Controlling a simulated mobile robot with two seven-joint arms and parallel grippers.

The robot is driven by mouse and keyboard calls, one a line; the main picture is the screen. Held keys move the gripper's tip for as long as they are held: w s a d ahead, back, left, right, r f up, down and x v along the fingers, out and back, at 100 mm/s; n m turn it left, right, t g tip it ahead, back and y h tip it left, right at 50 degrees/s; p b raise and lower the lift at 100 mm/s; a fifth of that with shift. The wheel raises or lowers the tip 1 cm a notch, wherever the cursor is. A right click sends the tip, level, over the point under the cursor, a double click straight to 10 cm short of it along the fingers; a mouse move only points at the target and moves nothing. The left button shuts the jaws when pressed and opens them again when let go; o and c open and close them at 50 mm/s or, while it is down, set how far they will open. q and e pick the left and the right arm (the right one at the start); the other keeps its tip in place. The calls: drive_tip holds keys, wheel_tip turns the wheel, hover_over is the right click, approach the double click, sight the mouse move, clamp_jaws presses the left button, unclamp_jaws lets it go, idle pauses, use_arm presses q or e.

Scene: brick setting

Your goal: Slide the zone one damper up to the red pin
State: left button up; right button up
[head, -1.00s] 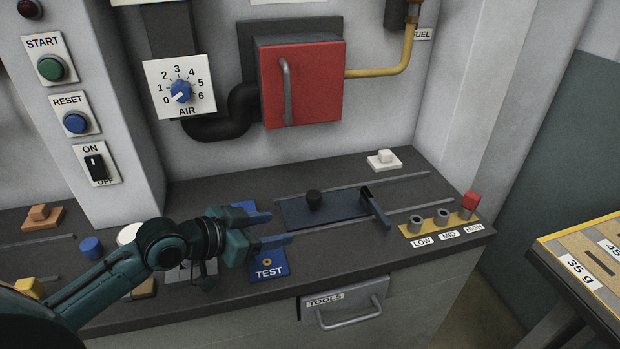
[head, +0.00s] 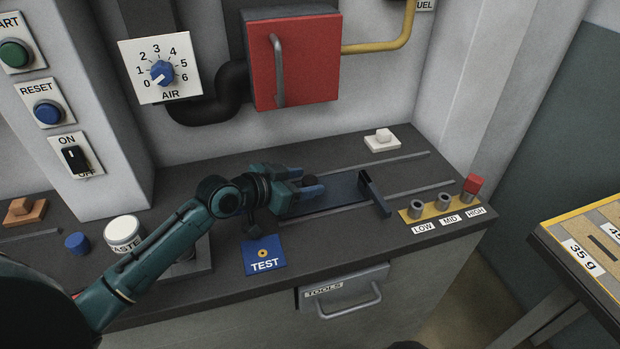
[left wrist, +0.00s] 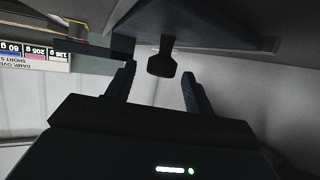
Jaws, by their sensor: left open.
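The zone one damper (head: 342,188) is a dark blue plate between two grey rails on the bench, with a raised end plate (head: 375,194) at its right. The red pin (head: 475,184) stands at HIGH on the yellow strip, right of and apart from that end plate. My left gripper (head: 309,181) is open over the damper's left part, its fingers on either side of the black knob (head: 311,180). In the left wrist view the knob (left wrist: 161,64) sits between the open fingertips, with gaps visible on both sides. My right gripper is not in view.
Grey sockets marked LOW (head: 417,208) and MID (head: 443,201) stand on the strip. The blue TEST plate (head: 264,257) lies below my left gripper. A red box (head: 296,60) hangs on the wall behind. The track right of the knob looks clear.

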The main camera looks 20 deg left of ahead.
use_arm(q)
drive_tip(key=shift+x, duration=1.2)
drive_tip(key=shift+c, duration=0.4)
clamp_jaws()
